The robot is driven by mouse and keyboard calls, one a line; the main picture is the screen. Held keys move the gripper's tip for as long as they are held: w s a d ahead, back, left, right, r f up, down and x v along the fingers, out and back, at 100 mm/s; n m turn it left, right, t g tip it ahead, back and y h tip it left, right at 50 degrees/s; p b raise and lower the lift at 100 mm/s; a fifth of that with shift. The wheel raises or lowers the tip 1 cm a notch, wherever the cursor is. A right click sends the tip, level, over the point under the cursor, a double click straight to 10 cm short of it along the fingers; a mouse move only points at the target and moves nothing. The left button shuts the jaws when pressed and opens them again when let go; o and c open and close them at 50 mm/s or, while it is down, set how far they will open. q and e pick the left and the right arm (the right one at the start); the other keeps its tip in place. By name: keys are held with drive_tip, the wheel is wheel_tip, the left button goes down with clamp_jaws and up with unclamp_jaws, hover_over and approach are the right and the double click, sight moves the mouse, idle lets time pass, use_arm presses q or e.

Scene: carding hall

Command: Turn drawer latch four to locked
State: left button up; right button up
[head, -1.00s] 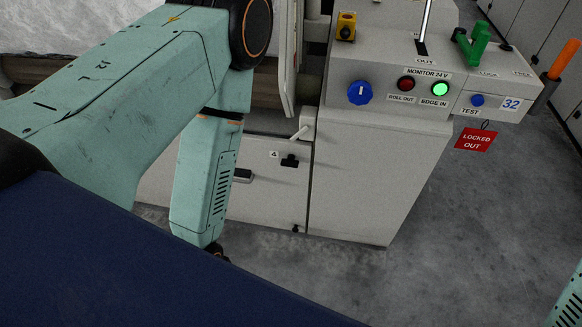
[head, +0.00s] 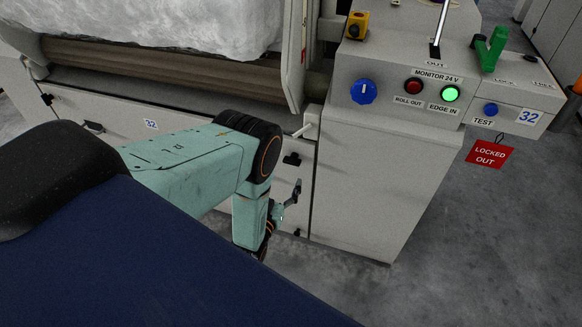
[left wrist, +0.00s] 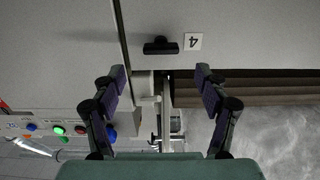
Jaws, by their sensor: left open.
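Drawer latch four is a small black T-shaped handle (head: 291,159) on the pale drawer front, its bar lying roughly level. In the left wrist view the latch (left wrist: 160,46) shows upside down beside its "4" label (left wrist: 193,41). My left gripper (head: 296,192) is in front of the drawer, below the latch in the head view. In the left wrist view its two dark fingers (left wrist: 162,76) are spread wide with nothing between them, and the latch lies beyond the tips, apart from them. My right gripper is out of view.
A control box carries a blue knob (head: 363,92), a red button (head: 414,87), a lit green button (head: 450,94) and a green lever (head: 489,49). A red "LOCKED OUT" tag (head: 490,153) hangs there. A pale lever (head: 304,130) sticks out above the latch. Floor at right is clear.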

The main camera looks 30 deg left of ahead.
sight(290, 164)
use_arm(q)
drive_tip(key=shift+b+x, duration=1.15)
drive_tip(key=shift+x, duration=2.45)
drive_tip(key=shift+s, duration=0.1)
drive_tip(key=c, duration=1.2)
drive_tip(key=shift+o, duration=0.2)
